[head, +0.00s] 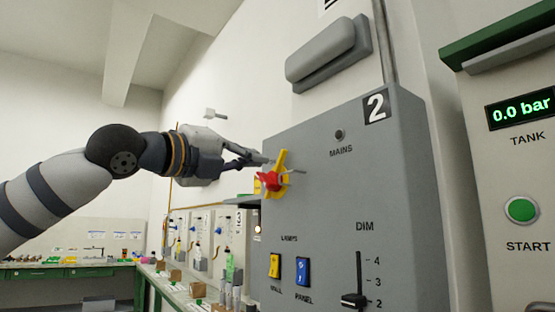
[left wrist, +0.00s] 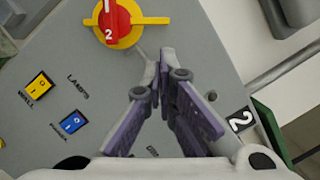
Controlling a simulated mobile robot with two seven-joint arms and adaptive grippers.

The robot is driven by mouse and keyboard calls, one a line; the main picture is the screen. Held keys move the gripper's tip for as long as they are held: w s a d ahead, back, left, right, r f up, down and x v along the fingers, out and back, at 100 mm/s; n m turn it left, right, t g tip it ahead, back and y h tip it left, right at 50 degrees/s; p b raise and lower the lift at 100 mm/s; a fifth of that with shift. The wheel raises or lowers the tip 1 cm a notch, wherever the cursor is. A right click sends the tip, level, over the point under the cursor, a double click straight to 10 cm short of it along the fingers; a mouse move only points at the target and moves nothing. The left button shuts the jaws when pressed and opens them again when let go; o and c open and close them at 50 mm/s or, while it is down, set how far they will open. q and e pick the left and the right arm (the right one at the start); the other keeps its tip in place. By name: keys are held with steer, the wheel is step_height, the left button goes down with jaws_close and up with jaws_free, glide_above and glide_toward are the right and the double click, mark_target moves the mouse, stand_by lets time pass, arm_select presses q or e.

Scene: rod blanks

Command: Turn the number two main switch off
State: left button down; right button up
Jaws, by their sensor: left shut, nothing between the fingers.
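The number two main switch is a red handle (head: 270,181) on a yellow plate (head: 282,161), on the front of the grey cabinet (head: 320,205) marked 2. In the left wrist view the red handle (left wrist: 113,22) is at the top, running roughly up and down the picture on its round yellow plate (left wrist: 128,40). My left gripper (head: 264,160) is shut and empty, its fingertips beside the switch; I cannot tell whether they touch it. In the left wrist view the fingertips (left wrist: 166,62) lie right of and below the handle. My right gripper is not in view.
A dark MAINS lamp (head: 340,134) sits above right of the switch. A yellow rocker (head: 275,265), a blue rocker (head: 302,271) and a DIM slider (head: 354,300) are lower on the cabinet. A tank panel (head: 520,180) stands at right. Benches lie at left.

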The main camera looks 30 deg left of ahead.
mark_target(294, 162)
arm_select(q)
steer(key=x, duration=0.8)
steer(key=shift+a+f, duration=0.1)
steer(key=shift+f, duration=0.05)
steer(key=shift+w, duration=0.35)
steer(key=shift+r, duration=0.2)
